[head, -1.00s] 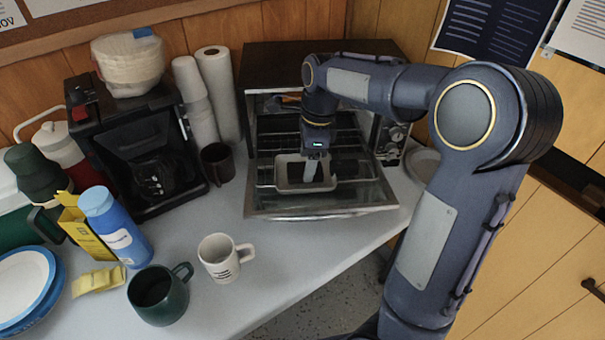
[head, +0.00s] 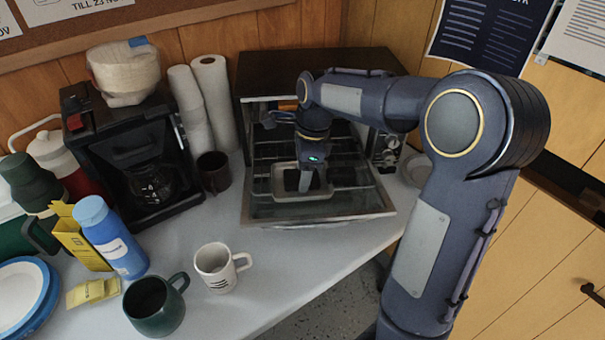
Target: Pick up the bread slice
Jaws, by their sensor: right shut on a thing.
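My right gripper (head: 305,186) reaches down into the open toaster oven (head: 330,211). Its fingers are shut at a small light-rimmed tray (head: 302,199) on the lowered oven door. A dark, flat piece, which looks like the bread slice (head: 291,180), shows beside the fingers within the tray. The fingers hide its middle, and its lower edge cannot be made out, so whether it is clear of the tray cannot be told. My left gripper is not in view.
A white mug (head: 216,268), green mug (head: 153,306) and blue bottle (head: 110,238) stand in front. The counter before the oven door is clear.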

